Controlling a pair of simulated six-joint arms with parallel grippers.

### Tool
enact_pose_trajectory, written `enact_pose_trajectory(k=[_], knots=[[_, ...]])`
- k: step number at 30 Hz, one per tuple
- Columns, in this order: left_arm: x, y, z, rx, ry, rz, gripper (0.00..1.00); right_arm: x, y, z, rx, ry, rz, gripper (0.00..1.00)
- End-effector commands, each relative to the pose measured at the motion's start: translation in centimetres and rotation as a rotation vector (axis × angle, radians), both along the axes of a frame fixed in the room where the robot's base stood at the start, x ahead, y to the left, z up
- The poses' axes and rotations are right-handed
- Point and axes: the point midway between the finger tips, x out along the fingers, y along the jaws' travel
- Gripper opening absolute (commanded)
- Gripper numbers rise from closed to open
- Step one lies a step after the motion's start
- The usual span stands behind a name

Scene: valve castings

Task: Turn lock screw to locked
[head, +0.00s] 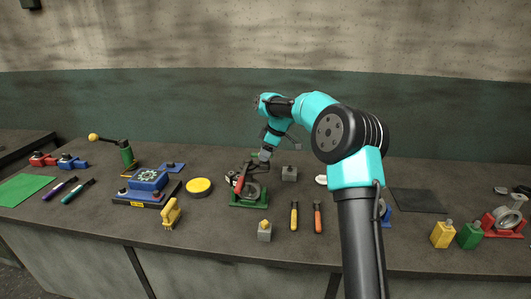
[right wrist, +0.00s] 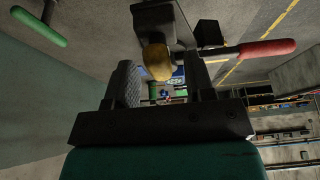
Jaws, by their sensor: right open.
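My right gripper (head: 265,155) reaches down over a green-based fixture (head: 248,200) with a red lever (head: 240,182), left of the middle of the table. In the right wrist view the two dark fingers of the right gripper (right wrist: 161,68) stand apart. A rounded brass-coloured knob (right wrist: 157,62) on a dark block shows between the fingertips; it may be the lock screw, but its marking is not readable. I cannot tell whether the fingers touch it. The red handle (right wrist: 267,48) extends to the right beside it. My left gripper is not in view.
A grey block (head: 289,173) stands right of the fixture. Yellow and orange screwdrivers (head: 294,215) and a grey block with a yellow top (head: 264,232) lie in front. A yellow disc (head: 199,187) and a blue device (head: 148,182) are to the left. A dark mat (head: 418,201) lies to the right.

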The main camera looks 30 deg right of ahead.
Motion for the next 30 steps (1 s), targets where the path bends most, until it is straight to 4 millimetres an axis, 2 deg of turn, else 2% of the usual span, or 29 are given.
enact_pose_trajectory(k=[5, 20, 30], knots=[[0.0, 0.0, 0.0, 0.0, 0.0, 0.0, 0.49, 0.0, -0.01, 0.02, 0.0, 0.0, 0.0, 0.47], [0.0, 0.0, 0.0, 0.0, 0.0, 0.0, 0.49, -0.01, -0.02, 0.05, 0.0, 0.0, 0.0, 0.0], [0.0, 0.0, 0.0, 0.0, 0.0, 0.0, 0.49, -0.03, 0.0, 0.07, -0.001, -0.001, -0.034, 0.0]])
